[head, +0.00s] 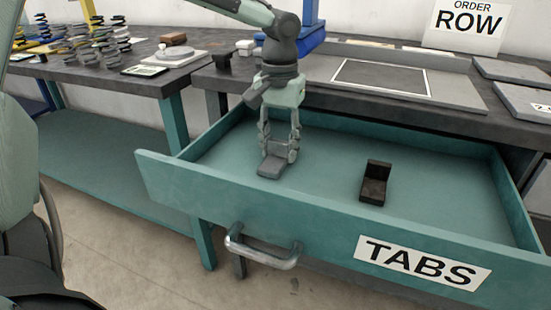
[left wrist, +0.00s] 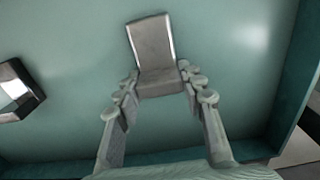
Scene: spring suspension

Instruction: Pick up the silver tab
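The silver tab (head: 271,167) is a small grey L-shaped bracket in the left part of the open teal drawer. My left gripper (head: 279,155) points down at it, with one finger on each side of its upright part. In the left wrist view, the silver tab (left wrist: 153,45) lies between the tips of my left gripper (left wrist: 159,72); I see no clear gap at its sides, so the fingers look shut on it. Whether it touches the drawer floor cannot be told. My right gripper is not in view.
A black tab (head: 375,182) stands in the drawer to the right; it also shows at the left edge of the wrist view (left wrist: 18,90). The drawer front (head: 330,222) has a TABS label and a metal handle (head: 262,251). Springs (head: 95,45) stand on the left table.

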